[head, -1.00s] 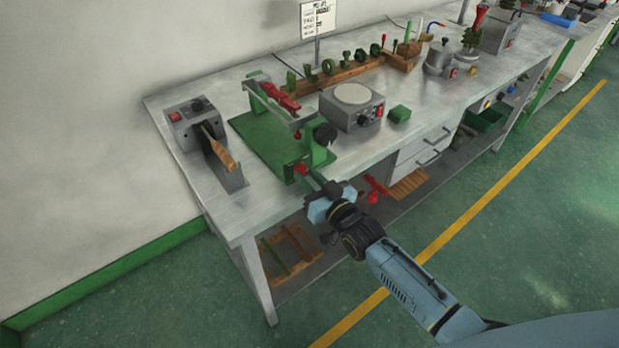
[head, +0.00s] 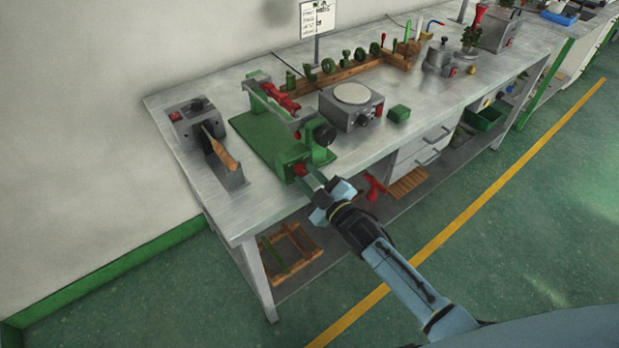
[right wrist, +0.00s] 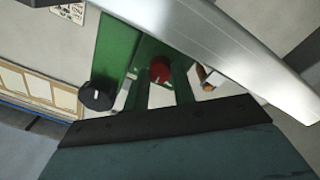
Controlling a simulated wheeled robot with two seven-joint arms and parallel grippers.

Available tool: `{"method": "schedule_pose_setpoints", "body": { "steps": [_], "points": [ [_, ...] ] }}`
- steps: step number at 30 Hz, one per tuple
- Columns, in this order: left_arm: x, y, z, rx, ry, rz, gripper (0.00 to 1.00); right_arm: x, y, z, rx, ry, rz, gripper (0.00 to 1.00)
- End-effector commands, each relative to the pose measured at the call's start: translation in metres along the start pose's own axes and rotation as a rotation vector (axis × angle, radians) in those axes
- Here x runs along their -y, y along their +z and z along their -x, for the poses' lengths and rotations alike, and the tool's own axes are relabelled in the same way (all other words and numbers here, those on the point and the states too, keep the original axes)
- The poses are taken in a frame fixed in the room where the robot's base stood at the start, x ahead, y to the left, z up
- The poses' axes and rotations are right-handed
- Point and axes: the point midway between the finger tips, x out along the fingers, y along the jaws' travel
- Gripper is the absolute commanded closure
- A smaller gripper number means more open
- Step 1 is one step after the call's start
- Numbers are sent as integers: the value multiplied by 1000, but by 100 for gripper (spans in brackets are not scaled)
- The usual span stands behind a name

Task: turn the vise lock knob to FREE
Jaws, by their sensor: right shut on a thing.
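The green vise (head: 270,135) stands on the near left part of the bench, with red and grey parts on top. Its red lock knob (head: 300,169) is on the front face, low down; it also shows in the right wrist view (right wrist: 160,70). My right gripper (head: 311,181) reaches the red knob from the front and is shut on it; the fingers partly hide the knob. I cannot read any knob marking. A larger black knob (head: 324,133) sits higher on the vise, apart from the gripper, and shows in the right wrist view (right wrist: 97,95). My left gripper is not in view.
A grey machine with a wooden handle (head: 220,150) stands left of the vise. A grey hot plate unit (head: 350,105) and a small green block (head: 399,113) stand to the right. A wooden rack (head: 335,75) with green parts lies behind. The floor in front is clear.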

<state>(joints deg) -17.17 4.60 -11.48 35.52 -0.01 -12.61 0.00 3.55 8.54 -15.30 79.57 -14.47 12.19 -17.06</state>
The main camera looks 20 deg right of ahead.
Motion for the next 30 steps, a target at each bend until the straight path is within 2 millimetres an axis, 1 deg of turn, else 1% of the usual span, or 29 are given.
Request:
{"method": "schedule_pose_setpoints", "body": {
  "steps": [9, 15, 21, 30],
  "points": [
    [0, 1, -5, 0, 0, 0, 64, 1, 1, 0, -12, -3, 296, 97],
    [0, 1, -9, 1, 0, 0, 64, 1, 2, 1, -20, -5, 457, 97],
    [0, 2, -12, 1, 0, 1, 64, 0, 2, 1, -24, -7, 578, 97],
    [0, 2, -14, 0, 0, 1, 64, 0, 2, 1, -29, -7, 669, 97]
  ]
}}
